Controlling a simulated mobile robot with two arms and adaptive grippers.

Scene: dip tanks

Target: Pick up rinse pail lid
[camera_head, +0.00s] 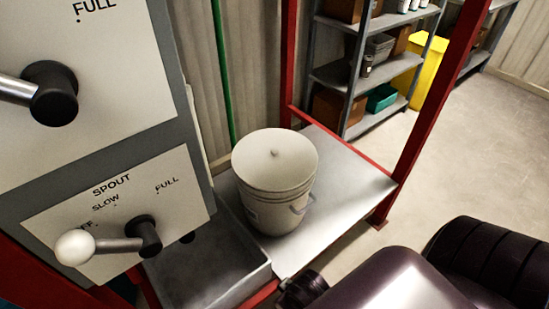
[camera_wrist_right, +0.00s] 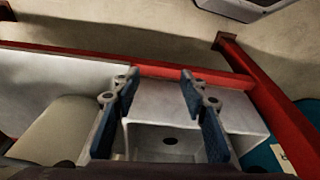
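The rinse pail lid (camera_head: 290,165) is a cream-white round lid with a small knob at its centre. It sits flat on the upright cream pail (camera_head: 275,216), which has a wire handle on its right side. The pail stands on a grey metal platform (camera_head: 345,185). My right gripper (camera_wrist_right: 159,75) is open and empty in the right wrist view, with its blue-padded fingers spread over a grey basin (camera_wrist_right: 170,153). A pale rounded shape at the lower left of that view seems to be the pail, to the side of the fingers. My left gripper is not in view.
A panel with spout levers (camera_head: 115,243) stands left of the pail, above the basin. Red frame posts (camera_head: 425,110) rise around the platform. A shelf rack (camera_head: 370,80) and a yellow bin (camera_head: 428,70) stand behind. Floor on the right is clear.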

